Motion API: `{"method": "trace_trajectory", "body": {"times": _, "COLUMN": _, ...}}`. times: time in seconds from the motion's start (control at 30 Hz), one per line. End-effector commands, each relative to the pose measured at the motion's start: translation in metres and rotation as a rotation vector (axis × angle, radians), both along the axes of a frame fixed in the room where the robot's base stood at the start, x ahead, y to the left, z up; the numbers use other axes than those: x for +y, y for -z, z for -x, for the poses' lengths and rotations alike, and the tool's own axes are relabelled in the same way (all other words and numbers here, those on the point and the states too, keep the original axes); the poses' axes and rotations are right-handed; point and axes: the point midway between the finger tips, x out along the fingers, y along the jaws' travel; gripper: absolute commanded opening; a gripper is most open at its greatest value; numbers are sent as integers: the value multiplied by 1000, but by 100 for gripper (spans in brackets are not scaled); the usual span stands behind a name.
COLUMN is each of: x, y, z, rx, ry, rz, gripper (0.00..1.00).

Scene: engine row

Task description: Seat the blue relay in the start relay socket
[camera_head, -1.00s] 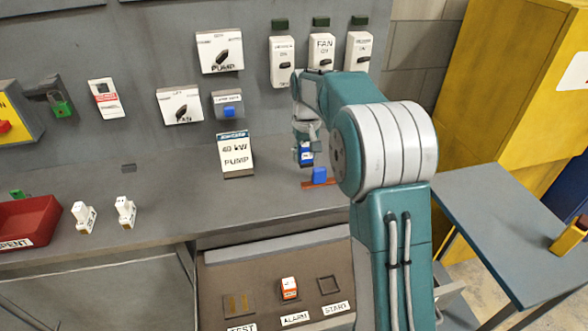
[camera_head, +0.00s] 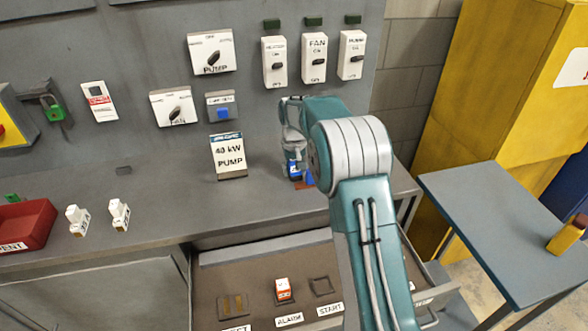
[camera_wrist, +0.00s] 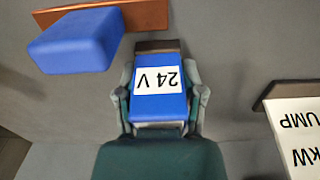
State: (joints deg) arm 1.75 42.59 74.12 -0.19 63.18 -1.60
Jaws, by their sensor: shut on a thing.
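The blue relay (camera_head: 294,169) has a white label that reads "24 V" in the wrist view (camera_wrist: 158,102). My gripper (camera_wrist: 160,88) is shut on it, one finger on each side. In the head view my gripper (camera_head: 293,154) is over the back of the bench, right of the pump sign. Whether the relay touches the bench is unclear. The start relay socket (camera_head: 321,286) is an empty square frame in the lower panel, above its START label (camera_head: 330,309). It is nearer the camera than my gripper.
A blue block (camera_wrist: 72,42) on an orange-brown base (camera_wrist: 145,15) is close beside the held relay. An orange-and-white relay (camera_head: 283,289) stands in the ALARM socket, left of START. Two white relays (camera_head: 119,214) and a red tray (camera_head: 28,225) are at left.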

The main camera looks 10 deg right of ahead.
Motion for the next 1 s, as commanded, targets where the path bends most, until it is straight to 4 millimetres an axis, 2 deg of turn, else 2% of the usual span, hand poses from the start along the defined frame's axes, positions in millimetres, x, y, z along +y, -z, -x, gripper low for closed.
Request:
{"method": "trace_trajectory", "body": {"times": 0.17, "x": 2, "y": 5, "z": 0, "rx": 0, "ry": -2, "rz": 1, "gripper": 0}}
{"method": "trace_trajectory", "body": {"times": 0.2, "x": 2, "y": 5, "z": 0, "rx": 0, "ry": -2, "rz": 1, "gripper": 60}}
{"method": "trace_trajectory", "body": {"times": 0.27, "x": 1, "y": 5, "z": 0, "rx": 0, "ry": -2, "rz": 1, "gripper": 85}}
{"method": "trace_trajectory", "body": {"times": 0.73, "x": 1, "y": -1, "z": 0, "rx": -2, "ry": -1, "rz": 0, "gripper": 85}}
{"method": "trace_trajectory", "body": {"times": 0.87, "x": 1, "y": -20, "z": -1, "rx": -4, "ry": -2, "rz": 1, "gripper": 85}}
{"method": "trace_trajectory", "body": {"times": 1.0, "x": 1, "y": -49, "z": -1, "rx": -5, "ry": -2, "rz": 1, "gripper": 85}}
